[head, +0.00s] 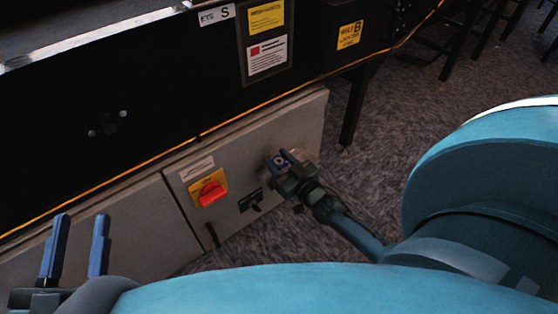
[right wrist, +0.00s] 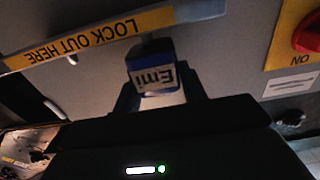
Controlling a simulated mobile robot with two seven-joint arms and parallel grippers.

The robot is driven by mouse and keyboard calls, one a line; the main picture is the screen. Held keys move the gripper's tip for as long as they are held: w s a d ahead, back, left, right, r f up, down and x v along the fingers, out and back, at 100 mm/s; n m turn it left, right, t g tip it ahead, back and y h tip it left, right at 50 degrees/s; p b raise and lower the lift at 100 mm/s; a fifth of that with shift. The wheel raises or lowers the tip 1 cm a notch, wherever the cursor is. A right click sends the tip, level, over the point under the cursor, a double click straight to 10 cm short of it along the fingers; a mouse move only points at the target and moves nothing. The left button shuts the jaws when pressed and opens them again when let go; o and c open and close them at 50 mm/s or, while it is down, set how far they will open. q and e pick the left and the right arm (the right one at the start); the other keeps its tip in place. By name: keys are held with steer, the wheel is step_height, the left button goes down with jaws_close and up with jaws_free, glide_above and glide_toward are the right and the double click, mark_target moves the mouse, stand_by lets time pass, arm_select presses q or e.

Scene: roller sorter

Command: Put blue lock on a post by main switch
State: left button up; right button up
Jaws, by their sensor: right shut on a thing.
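The blue lock (right wrist: 150,78) has a white label reading "Emi", upside down in the right wrist view. My right gripper (right wrist: 160,95) is shut on it, and the lock sits between the fingers in front of the grey panel. In the head view, my right gripper (head: 284,168) is at the right part of the cabinet front, right of the red main switch (head: 210,193) on its yellow plate. A yellow "LOCK OUT HERE" strip (right wrist: 110,35) runs beside the lock. I cannot make out a post clearly. My left gripper (head: 76,246) is open and empty at lower left.
The grey cabinet (head: 150,225) stands under the black machine side (head: 60,145). A dark fitting (head: 250,201) is on the panel between switch and right gripper. An orange cable (head: 265,97) runs along the machine.

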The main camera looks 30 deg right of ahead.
steer(key=shift+f+b, duration=0.55)
arm_select(q)
steer(key=shift+w+a+r+m+t+h, duration=0.1)
steer(key=shift+w+r+m+t+h, duration=0.1)
steer(key=shift+r+m+h, duration=0.25)
steer(key=shift+w+r+m+t+h, duration=0.15)
steer(key=shift+r+t+h, duration=0.1)
steer(key=shift+r, duration=0.25)
steer(key=shift+r, duration=0.25)
steer(key=shift+f, duration=0.25)
arm_select(e)
steer(key=shift+f, duration=0.25)
steer(key=o, duration=1.1)
